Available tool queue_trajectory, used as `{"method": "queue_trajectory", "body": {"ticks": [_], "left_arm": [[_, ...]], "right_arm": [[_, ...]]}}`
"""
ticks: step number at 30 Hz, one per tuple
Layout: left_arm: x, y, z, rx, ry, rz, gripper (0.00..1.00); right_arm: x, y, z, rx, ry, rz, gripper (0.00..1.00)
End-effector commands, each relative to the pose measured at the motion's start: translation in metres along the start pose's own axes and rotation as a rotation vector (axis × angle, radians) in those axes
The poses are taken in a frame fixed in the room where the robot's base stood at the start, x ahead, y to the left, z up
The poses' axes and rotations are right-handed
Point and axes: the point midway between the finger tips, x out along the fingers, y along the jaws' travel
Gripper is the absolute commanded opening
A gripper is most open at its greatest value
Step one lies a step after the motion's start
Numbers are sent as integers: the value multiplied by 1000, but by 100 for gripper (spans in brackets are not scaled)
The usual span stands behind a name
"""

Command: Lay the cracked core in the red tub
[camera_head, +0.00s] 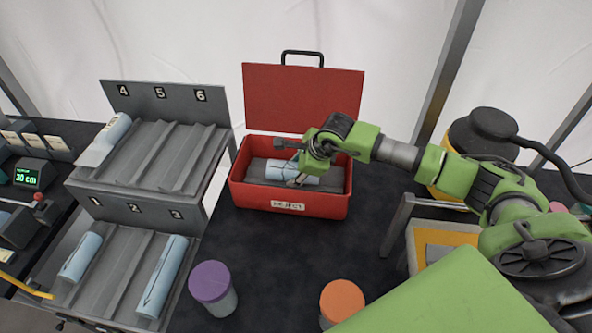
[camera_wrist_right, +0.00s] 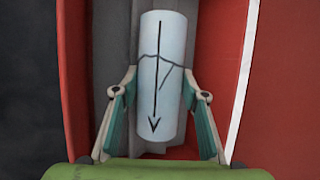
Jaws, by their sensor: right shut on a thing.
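The red tub (camera_head: 290,206) stands open on the dark table, its lid raised at the back and a REJECT label on its front. The cracked core (camera_head: 286,171), a pale blue cylinder, lies within the tub over its grey lining. In the right wrist view the cracked core (camera_wrist_right: 161,70) shows a black arrow and a dark crack line across its middle. My right gripper (camera_head: 299,178) is inside the tub, shut on the core; its fingers (camera_wrist_right: 160,108) stand on both sides of it. Whether the core rests fully on the lining I cannot tell. My left gripper is not in view.
A grey rack with numbered slots (camera_head: 150,160) at the left holds several other pale cores (camera_head: 163,275). A purple-lidded jar (camera_head: 212,287) and an orange-lidded jar (camera_head: 342,302) stand in front. Dark table between the tub and jars is clear.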

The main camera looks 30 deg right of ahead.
Motion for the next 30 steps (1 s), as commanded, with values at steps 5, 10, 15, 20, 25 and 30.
{"method": "queue_trajectory", "body": {"ticks": [5,10,15,20,25,30], "left_arm": [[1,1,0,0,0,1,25],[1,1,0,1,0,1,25],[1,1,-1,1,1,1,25],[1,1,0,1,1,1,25],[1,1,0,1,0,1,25],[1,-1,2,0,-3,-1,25]], "right_arm": [[6,9,-6,0,13,17,51],[5,8,-5,0,12,16,60],[4,6,-4,0,10,11,60],[3,5,-4,0,8,9,60],[3,4,-3,0,7,8,60],[1,5,-4,0,8,9,60]]}}
